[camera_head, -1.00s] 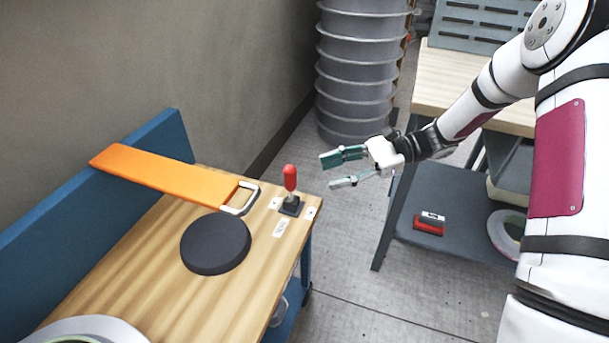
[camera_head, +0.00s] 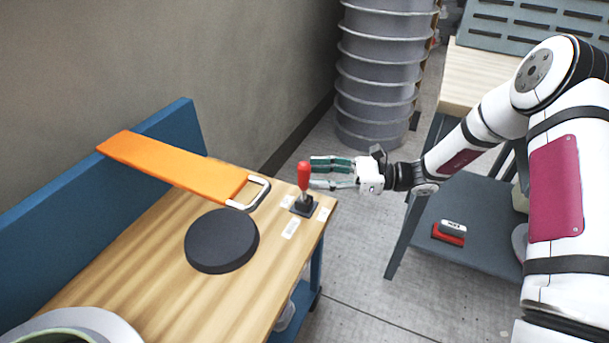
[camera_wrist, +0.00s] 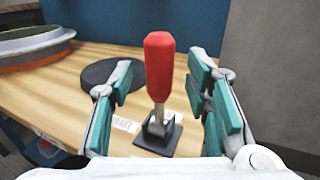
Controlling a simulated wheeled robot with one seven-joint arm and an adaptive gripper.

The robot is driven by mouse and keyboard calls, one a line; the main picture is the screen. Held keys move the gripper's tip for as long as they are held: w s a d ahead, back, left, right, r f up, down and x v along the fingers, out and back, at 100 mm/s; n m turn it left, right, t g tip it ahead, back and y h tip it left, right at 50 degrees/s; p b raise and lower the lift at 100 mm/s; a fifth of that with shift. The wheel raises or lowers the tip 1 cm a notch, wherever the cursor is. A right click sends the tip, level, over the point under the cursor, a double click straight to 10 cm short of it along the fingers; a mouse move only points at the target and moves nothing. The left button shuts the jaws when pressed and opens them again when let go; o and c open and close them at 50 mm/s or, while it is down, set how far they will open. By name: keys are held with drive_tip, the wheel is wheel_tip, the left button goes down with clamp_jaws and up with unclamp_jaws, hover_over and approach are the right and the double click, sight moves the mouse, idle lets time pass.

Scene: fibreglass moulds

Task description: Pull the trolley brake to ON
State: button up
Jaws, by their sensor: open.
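The trolley brake is a lever with a red handle (camera_head: 304,176) on a dark square base (camera_head: 303,207), near the right end of the wooden trolley top (camera_head: 262,270). White labels (camera_head: 290,229) lie around the base; their words are too small to read. My gripper (camera_head: 312,173) is open with its teal fingers pointing left at the handle. In the wrist view the red handle (camera_wrist: 159,67) stands nearly upright between the two open fingers (camera_wrist: 163,100).
A grey ribbed duct (camera_head: 378,80) and a second bench (camera_head: 470,75) stand beyond.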

sight(304, 174)
drive_tip(key=shift+s+a, duration=0.1)
drive_tip(key=shift+a, duration=1.95)
drive_tip(key=shift+c, duration=0.3)
clamp_jaws()
